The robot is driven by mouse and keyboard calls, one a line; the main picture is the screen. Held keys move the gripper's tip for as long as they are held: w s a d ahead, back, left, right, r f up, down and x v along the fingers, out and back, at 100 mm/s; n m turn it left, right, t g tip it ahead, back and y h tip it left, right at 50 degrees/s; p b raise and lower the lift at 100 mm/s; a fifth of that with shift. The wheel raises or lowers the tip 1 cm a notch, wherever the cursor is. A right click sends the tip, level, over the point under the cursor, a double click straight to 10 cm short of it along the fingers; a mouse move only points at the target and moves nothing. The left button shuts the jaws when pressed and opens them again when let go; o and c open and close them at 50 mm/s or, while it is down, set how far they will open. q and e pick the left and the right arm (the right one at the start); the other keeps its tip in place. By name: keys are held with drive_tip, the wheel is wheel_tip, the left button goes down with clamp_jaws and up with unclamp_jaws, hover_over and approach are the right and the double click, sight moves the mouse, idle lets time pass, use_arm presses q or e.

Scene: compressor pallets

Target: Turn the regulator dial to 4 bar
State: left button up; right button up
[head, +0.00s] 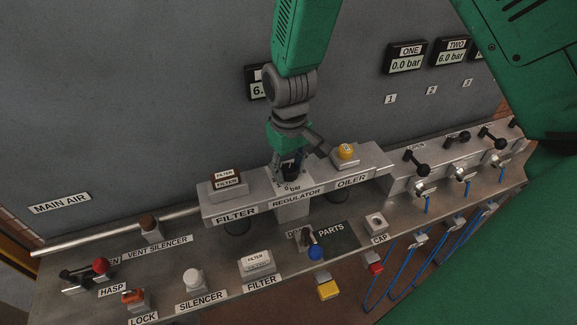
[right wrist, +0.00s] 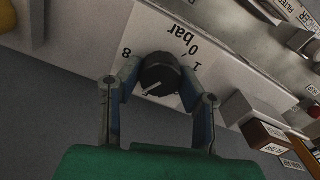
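The black regulator dial (right wrist: 160,72) sits on the light regulator block, labelled REGULATOR (head: 296,198) in the head view. My right gripper (right wrist: 160,80) reaches down to it, with one finger on each side of the dial; the fingers appear to be closed on it. A pale pointer line on the dial slants toward the lower left in the right wrist view. The printed 8, 0, 1 and "bar" show upside down around it; the 4 is not readable. In the head view my right gripper (head: 291,168) mostly hides the dial. My left gripper is not in view.
The filter (head: 227,190) and oiler (head: 345,160) flank the regulator. A wall gauge (head: 257,85) reading "6." is partly hidden by my right arm. Black valve levers (head: 416,165) stand right; a red-knobbed lever (head: 100,266) lies front left.

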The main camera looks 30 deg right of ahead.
idle(0.3)
drive_tip(key=shift+r+n+p, duration=0.15)
drive_tip(key=shift+n+p, duration=1)
drive_tip(key=shift+n, duration=0.05)
drive_tip(key=n+p, duration=0.1)
drive_tip(key=n, duration=0.1)
drive_tip(key=shift+n+p, duration=0.3)
drive_tip(key=shift+p, duration=0.1)
drive_tip(key=n+p, duration=0.2)
drive_tip(key=n, duration=0.2)
drive_tip(key=shift+n+p, duration=0.7)
drive_tip(key=shift+n, duration=0.6)
drive_tip(key=shift+w, duration=0.1)
drive_tip(key=o, duration=1.1)
drive_tip(key=shift+o, duration=0.2)
